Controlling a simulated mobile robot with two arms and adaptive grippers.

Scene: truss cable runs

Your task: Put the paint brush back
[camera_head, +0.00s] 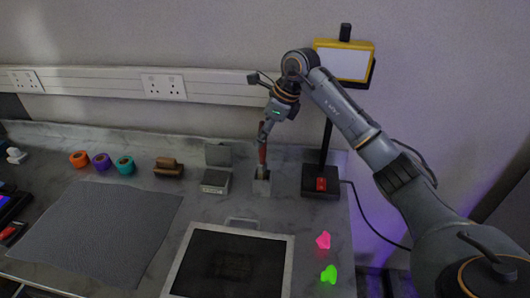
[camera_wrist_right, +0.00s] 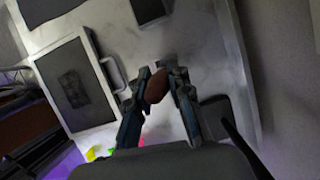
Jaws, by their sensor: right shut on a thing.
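The paint brush (camera_head: 262,154) has a reddish-brown handle and stands upright at the back of the worktop. Its lower end meets a small grey block-like holder (camera_head: 261,187); I cannot tell how deep it sits in it. My right gripper (camera_head: 265,134) comes from above and is shut on the upper part of the brush. In the right wrist view, the brown handle end (camera_wrist_right: 157,86) shows between the two fingers of the gripper (camera_wrist_right: 160,82). The bristles are not clearly visible. My left gripper is not in view.
A work lamp on a black stand (camera_head: 322,181) is close right of the holder. A small grey open box (camera_head: 214,182) is close left. A dark framed panel (camera_head: 230,264), pink (camera_head: 323,240) and green (camera_head: 329,274) pieces lie in front. Wall trunking (camera_head: 210,88) runs behind.

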